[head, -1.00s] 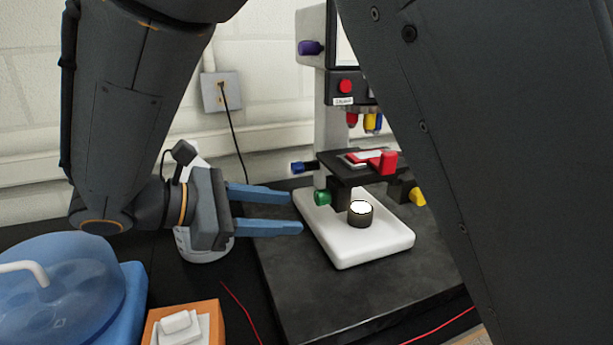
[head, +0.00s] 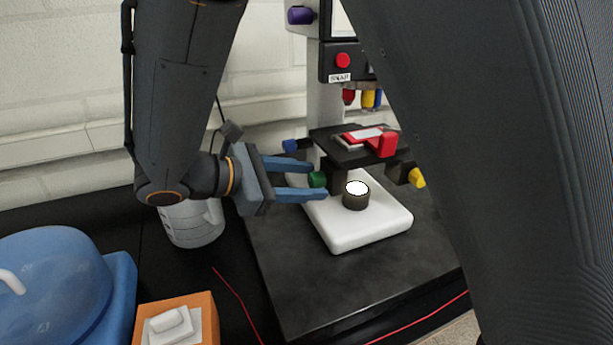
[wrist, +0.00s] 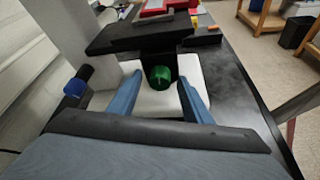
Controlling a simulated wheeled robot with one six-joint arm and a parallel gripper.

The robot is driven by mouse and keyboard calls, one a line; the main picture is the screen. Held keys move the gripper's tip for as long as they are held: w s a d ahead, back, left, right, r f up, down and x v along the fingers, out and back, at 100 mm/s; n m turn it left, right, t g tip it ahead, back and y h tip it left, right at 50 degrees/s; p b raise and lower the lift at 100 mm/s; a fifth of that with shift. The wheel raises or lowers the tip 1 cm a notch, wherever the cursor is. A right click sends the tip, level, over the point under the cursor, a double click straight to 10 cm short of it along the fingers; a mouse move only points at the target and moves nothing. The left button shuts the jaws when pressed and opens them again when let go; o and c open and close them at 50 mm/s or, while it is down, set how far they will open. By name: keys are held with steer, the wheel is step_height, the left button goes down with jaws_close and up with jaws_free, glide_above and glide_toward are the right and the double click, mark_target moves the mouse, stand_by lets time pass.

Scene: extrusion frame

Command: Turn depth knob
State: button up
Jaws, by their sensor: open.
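A microscope with a white base (head: 370,225) carries several coloured knobs; no label shows which one is the depth knob. A green knob (head: 317,179) is on the stage's left side, with a blue knob (head: 290,146) a little above it. My gripper (head: 320,181) is open, with blue fingers pointing at the green knob. In the wrist view, the green knob (wrist: 160,77) sits between the fingertips, with a visible gap on each side. The blue knob (wrist: 75,87) is outside the left finger there. A purple knob (head: 300,15) is higher on the column.
A black stage (head: 345,148) with a red slide holder (head: 384,143) overhangs the green knob. A yellow knob (head: 417,177) is on the far side. A white bottle (head: 192,222) stands behind my wrist. A blue domed container (head: 50,275) and an orange tissue box (head: 180,318) are front left.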

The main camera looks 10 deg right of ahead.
steer(key=shift+d, duration=0.1)
steer(key=c, duration=1.1)
steer(key=shift+o, duration=0.2)
steer(key=shift+f, duration=0.1)
steer(key=m+t+b, duration=0.1)
steer(key=m+b, duration=0.1)
steer(key=shift+f+m+t, duration=0.1)
steer(key=shift+m+t, duration=0.2)
steer(key=shift+t, duration=0.1)
steer(key=shift+s+m+t+b, duration=0.1)
steer(key=shift+m+t+b, duration=0.6)
steer(key=shift+m+b, duration=0.65)
steer(key=o, duration=1.1)
steer(key=shift+c, duration=0.2)
